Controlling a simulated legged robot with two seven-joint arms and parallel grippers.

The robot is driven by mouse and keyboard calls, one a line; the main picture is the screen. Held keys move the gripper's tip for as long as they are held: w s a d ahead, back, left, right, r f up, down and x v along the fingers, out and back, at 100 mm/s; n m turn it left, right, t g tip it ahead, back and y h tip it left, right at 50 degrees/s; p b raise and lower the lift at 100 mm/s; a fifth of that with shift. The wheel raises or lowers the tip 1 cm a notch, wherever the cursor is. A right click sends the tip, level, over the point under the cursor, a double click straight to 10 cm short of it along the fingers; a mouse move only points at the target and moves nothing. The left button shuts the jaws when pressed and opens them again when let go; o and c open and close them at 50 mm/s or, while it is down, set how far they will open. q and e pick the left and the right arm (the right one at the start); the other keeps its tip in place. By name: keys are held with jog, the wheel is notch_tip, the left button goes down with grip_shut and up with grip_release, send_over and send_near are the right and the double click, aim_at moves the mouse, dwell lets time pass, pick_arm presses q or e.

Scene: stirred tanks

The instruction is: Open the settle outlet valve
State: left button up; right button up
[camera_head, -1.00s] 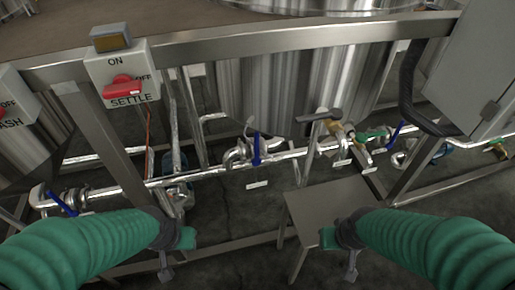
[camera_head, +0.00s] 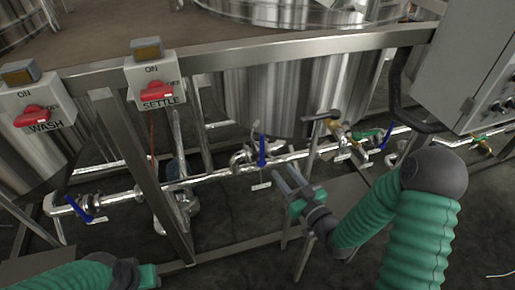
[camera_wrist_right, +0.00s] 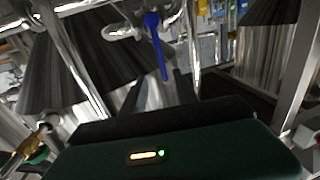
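A blue valve handle (camera_head: 262,150) stands on the middle of the shiny pipe, below the steel tank. It lies crosswise to the pipe, and a small white tag (camera_head: 261,186) hangs below it, too small to read. My right gripper (camera_head: 285,168) reaches toward this handle from the lower right, with its two fingers apart and empty. In the right wrist view the blue handle (camera_wrist_right: 156,45) shows ahead, between the two dark fingers and apart from them. My left gripper (camera_head: 148,275) is at the bottom left; its fingers are hardly visible.
The SETTLE switch box (camera_head: 156,83) and WASH switch box (camera_head: 39,108) hang on the steel frame rail (camera_head: 290,50). Other blue handles stand at the left (camera_head: 83,208) and right (camera_head: 388,135) of the pipe. A small steel table (camera_head: 345,200) is partly behind my right arm.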

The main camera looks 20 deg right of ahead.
aim_at(263, 148)
jog(key=b+x, duration=0.4)
jog(key=x, duration=0.9)
jog(key=shift+w+a+f, duration=0.1)
jog(key=shift+a+f, duration=0.05)
jog(key=shift+a, duration=0.05)
jog(key=shift+w, duration=0.3)
grip_shut()
dwell(0.4)
